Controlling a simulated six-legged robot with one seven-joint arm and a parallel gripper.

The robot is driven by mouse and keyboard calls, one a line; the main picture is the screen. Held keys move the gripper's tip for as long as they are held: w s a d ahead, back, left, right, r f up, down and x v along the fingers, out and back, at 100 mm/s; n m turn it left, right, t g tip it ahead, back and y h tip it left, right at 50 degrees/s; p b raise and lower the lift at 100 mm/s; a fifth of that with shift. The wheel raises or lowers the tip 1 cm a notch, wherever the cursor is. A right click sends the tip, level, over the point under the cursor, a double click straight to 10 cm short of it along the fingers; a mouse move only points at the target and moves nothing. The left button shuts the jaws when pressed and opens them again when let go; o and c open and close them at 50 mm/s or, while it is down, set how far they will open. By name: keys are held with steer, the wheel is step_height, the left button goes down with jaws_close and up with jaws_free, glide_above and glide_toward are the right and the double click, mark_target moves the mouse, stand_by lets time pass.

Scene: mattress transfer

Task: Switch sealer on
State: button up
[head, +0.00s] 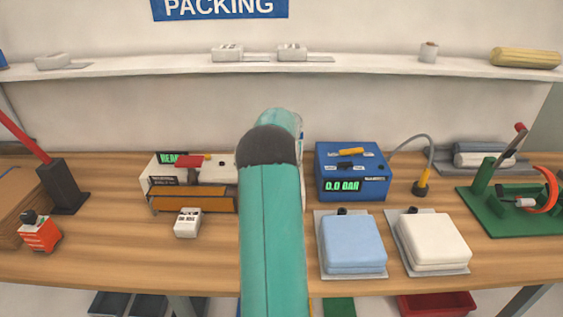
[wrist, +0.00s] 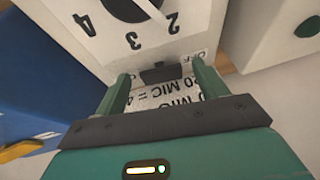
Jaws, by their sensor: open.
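The sealer (head: 218,172) is a white machine with a lit green display, a red part on top and an orange-brown front bar. It stands left of my arm in the head view, and my arm hides its right end. The wrist view shows a white panel (wrist: 95,40) with a numbered dial (wrist: 130,8). Below the dial is a dark switch (wrist: 160,72) with an OFF mark beside it. My gripper (wrist: 160,74) is open, with its green fingers on either side of the switch. Contact and the switch's position cannot be told. The head view hides my gripper.
A blue box (head: 353,185) with a 0.0 BAR display stands right of my arm. A blue pack (head: 352,246) and a white pack (head: 433,242) lie in front. A small white block (head: 187,223) sits before the sealer. A green fixture (head: 483,205) is at the right.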

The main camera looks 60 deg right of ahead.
steer(key=v, duration=1.3)
steer(key=shift+r, duration=0.35)
steer(key=shift+s+a, duration=0.1)
steer(key=shift+a, duration=0.05)
steer(key=w+a+r+n+t+y, duration=0.1)
steer(key=w+a+r+n, duration=0.15)
steer(key=a, duration=0.85)
steer(key=w+a+r+n, duration=0.1)
steer(key=w+a+r, duration=0.25)
steer(key=a, duration=0.65)
steer(key=w+a+r+n+t+y, duration=0.1)
steer(key=w+a+r+n, duration=0.2)
steer(key=a, duration=0.8)
steer(key=s+a+n, duration=0.2)
steer(key=a, duration=1.4)
steer(key=s+a+f+n+y, duration=0.1)
steer(key=s+a+f+n, duration=0.3)
steer(key=s+a, duration=0.7)
steer(key=a+f, duration=0.1)
steer(key=a, duration=0.1)
steer(key=shift+a, duration=0.35)
steer(key=shift+f, duration=0.15)
steer(key=c, duration=0.7)
steer(key=shift+d, duration=0.1)
steer(key=shift+c, duration=0.4)
